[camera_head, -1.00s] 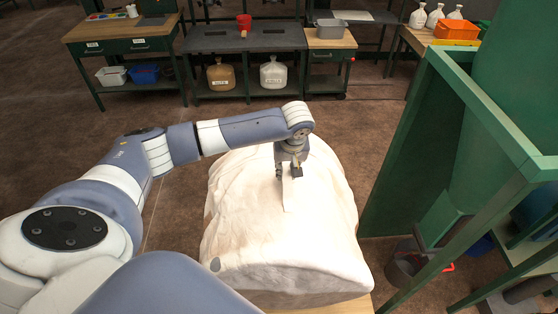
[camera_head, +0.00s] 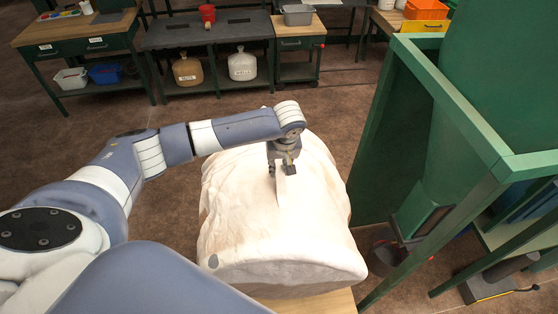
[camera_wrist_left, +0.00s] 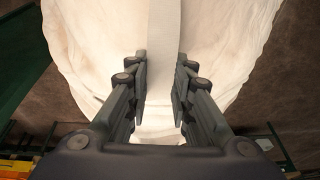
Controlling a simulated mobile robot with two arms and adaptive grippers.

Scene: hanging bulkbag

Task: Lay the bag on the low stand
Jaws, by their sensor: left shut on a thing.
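The bag (camera_head: 275,225) is a large, full, cream cloth sack in the middle of the head view; it also fills the upper part of the left wrist view (camera_wrist_left: 90,50). A pale strap (camera_wrist_left: 163,40) on it runs between the fingers of my left gripper (camera_head: 284,171). That gripper is shut on the strap at the top of the bag. A pale wooden surface (camera_head: 325,303), perhaps the low stand, shows at the bag's near lower edge. The bag hides most of it, so I cannot tell whether they touch. My right gripper is out of view.
A green steel frame (camera_head: 445,95) with a green hopper (camera_head: 505,65) stands close on the right. Workbenches (camera_head: 205,32) with small sacks and bins line the back. Brown floor (camera_head: 330,105) is clear between the bag and the benches.

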